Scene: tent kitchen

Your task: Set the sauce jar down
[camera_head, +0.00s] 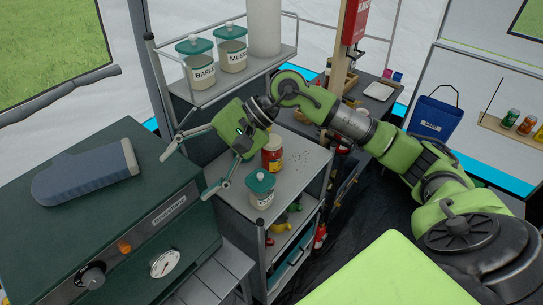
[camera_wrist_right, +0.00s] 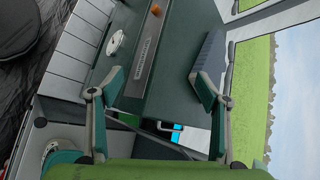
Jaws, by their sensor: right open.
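The sauce jar (camera_head: 272,153), red with a yellowish label and a pale lid, stands upright on the grey top of the trolley (camera_head: 302,166) in the head view. My right gripper (camera_head: 183,178) is open and empty. Its fingers spread to the left of the jar, pointing toward the oven, and its body is beside the jar. The right wrist view shows the open right gripper (camera_wrist_right: 155,80) with nothing between its fingers. The sauce jar is not clearly visible in that view. My left gripper is not in view.
A teal-lidded jar (camera_head: 260,190) stands at the trolley's front, near the lower finger. Two labelled jars, barley (camera_head: 201,72) and muesli (camera_head: 232,57), stand on the upper shelf. The dark green oven (camera_head: 105,225) carries a blue-grey object (camera_head: 86,174). The trolley top's right side is clear.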

